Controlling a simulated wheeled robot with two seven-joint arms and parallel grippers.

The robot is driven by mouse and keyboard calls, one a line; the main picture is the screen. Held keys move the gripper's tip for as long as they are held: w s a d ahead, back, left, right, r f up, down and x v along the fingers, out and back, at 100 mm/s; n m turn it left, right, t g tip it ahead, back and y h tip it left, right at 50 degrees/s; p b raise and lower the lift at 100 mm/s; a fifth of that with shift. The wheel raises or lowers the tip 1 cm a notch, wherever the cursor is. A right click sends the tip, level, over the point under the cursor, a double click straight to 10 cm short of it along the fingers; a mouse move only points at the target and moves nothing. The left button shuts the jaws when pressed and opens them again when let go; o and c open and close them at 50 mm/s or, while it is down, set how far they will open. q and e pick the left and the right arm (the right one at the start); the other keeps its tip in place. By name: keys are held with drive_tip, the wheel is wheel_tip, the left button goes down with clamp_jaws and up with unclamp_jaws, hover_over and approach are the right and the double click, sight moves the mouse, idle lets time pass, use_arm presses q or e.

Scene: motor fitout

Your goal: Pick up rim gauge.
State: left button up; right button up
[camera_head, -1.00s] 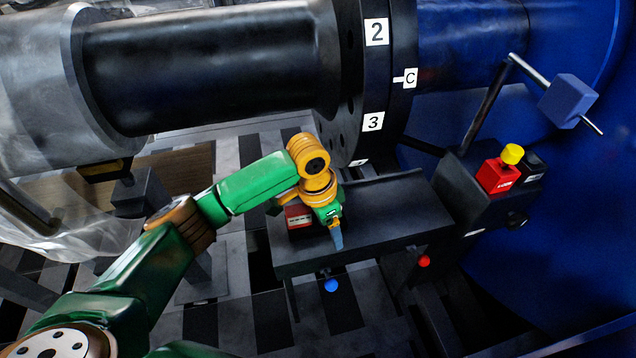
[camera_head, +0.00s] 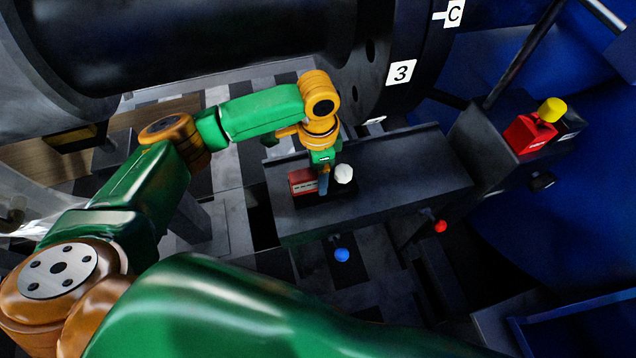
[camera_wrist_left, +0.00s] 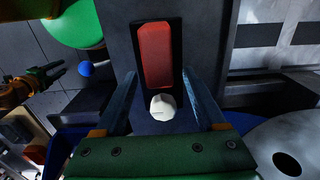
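What looks like the rim gauge, a red block (camera_head: 303,182) with a white label and a white knob (camera_head: 344,174) on a dark base, lies on the dark bench. In the left wrist view the red block (camera_wrist_left: 156,55) sits in a black frame, with the white knob (camera_wrist_left: 162,107) nearer. My left gripper (camera_head: 324,188) is above it, pointing down. Its two blue fingers (camera_wrist_left: 163,105) are apart, one on each side of the knob, with gaps showing. My right gripper (camera_wrist_left: 53,75) shows small at the left of the wrist view, its jaws seemingly apart.
The dark bench (camera_head: 420,165) is clear to the right of the gauge. A blue knob (camera_head: 342,255) and a red knob (camera_head: 440,226) stick out at its front. A red box (camera_head: 529,134) with a yellow knob stands at right. A large black flanged shaft (camera_head: 200,50) overhangs behind.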

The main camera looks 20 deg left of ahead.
use_arm(q)
clamp_jaws()
drive_tip(key=shift+r, duration=0.1)
idle(1.2)
